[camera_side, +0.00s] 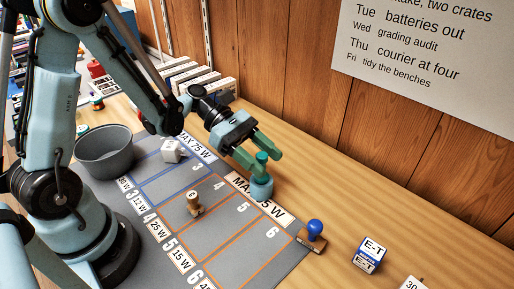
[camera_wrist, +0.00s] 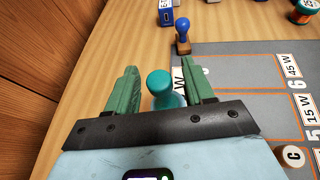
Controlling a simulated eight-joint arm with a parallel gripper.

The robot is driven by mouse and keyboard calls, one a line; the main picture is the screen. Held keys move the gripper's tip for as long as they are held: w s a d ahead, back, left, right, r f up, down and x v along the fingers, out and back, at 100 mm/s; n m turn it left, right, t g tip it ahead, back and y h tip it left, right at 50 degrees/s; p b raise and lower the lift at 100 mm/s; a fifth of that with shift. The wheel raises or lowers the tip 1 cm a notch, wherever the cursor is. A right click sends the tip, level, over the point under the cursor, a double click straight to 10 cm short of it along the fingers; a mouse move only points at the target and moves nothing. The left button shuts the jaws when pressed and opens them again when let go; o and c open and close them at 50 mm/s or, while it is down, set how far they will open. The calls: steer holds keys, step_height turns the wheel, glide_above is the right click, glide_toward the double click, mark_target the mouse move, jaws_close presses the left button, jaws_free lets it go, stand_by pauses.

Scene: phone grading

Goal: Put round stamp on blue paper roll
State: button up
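A teal round-topped piece (camera_side: 262,157) with a light-blue round base (camera_side: 261,188) stands upright at the back edge of the grey mat. It looks like the round stamp; I cannot tell whether the base is part of it or a separate blue roll. In the wrist view the teal piece (camera_wrist: 159,82) lies between my fingers. My gripper (camera_side: 259,153) is open around its upper part, with a gap by the left finger in the wrist view (camera_wrist: 163,88). No other blue paper roll is clear.
A blue-knobbed stamp (camera_side: 314,228) stands at the mat's right edge, near an E-T box (camera_side: 370,254). A grey bowl (camera_side: 104,150) is at left.

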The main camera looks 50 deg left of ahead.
steer(key=shift+r, duration=0.2)
steer(key=s+a+r+m+t+y, duration=0.2)
steer(key=a+m+y, duration=0.3)
steer(key=m, duration=0.5)
steer(key=s+a+r+m+t+y, duration=0.3)
steer(key=a+m+y, duration=0.2)
steer(key=m+y, duration=0.3)
steer(key=shift+s+m, duration=0.15)
steer(key=shift+m, duration=0.75)
